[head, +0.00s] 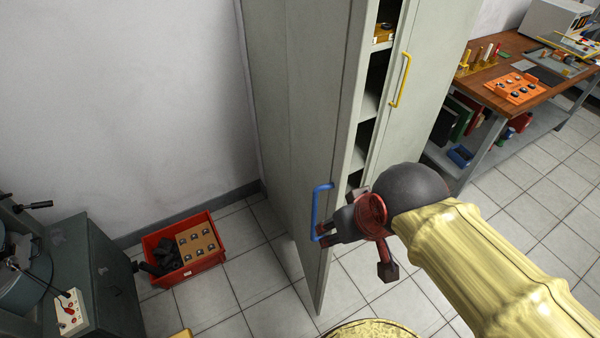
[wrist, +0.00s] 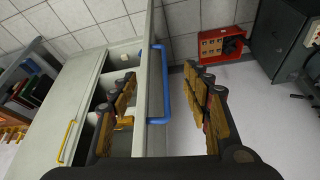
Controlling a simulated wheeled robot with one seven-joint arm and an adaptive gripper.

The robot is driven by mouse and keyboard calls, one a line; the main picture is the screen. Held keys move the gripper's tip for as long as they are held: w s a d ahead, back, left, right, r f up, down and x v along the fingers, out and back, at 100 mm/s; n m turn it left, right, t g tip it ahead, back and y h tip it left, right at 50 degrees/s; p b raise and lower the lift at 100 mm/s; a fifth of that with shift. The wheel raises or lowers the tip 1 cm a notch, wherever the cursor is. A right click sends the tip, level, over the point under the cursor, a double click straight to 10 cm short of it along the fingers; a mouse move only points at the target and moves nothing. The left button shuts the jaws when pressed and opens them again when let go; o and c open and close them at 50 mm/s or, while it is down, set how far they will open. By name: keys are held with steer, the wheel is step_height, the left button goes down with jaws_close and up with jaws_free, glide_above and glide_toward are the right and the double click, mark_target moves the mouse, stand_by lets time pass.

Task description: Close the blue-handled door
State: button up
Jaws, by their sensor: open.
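My gripper (head: 357,250) is open beside the handle, low on the door. In the wrist view my gripper (wrist: 160,72) has one finger on each side of the door edge, with the blue handle (wrist: 163,85) showing between them. I cannot tell whether a finger touches the handle or the door.
The neighbouring door with a yellow handle (head: 401,80) looks closed. Cabinet shelves (head: 370,103) show through the opening. A red bin (head: 185,250) sits on the floor at left, near a dark grey machine cabinet (head: 95,270). A wooden workbench (head: 490,85) stands at right.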

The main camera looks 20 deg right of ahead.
steer(key=w+a+r+n+g+p, duration=0.1)
steer(key=w+a+r+p, duration=0.1)
steer(key=p, duration=0.3)
steer(key=w+a+r+n+g+p, duration=0.2)
steer(key=a+p, duration=0.1)
steer(key=p, duration=0.2)
steer(key=w+a+r+n+g+h+p, duration=0.1)
steer(key=w+a+r+n+p, duration=0.1)
steer(key=p, duration=0.3)
steer(key=shift+w+a+r, duration=0.35)
steer(key=shift+a, duration=0.2)
steer(key=c, duration=0.9)
steer(key=w+a+n+p, duration=0.1)
steer(key=n+p, duration=0.1)
steer(key=w+a+n+g+h+p, duration=0.1)
steer(key=w+p, duration=0.1)
steer(key=w+a+n+p, duration=0.1)
steer(key=a+n+p, duration=0.1)
steer(key=shift+w+f+n+g+h, duration=0.15)
steer(key=shift+f+n+g+h, duration=0.15)
steer(key=shift+f, duration=0.1)
jaws_close()
steer(key=w+d+f+n, duration=0.2)
steer(key=d+f+n, duration=0.2)
steer(key=f, duration=0.5)
steer(key=shift+w+d+f+n+h, duration=0.15)
steer(key=shift+d+f+n+h, duration=0.15)
steer(key=shift+d, duration=0.85)
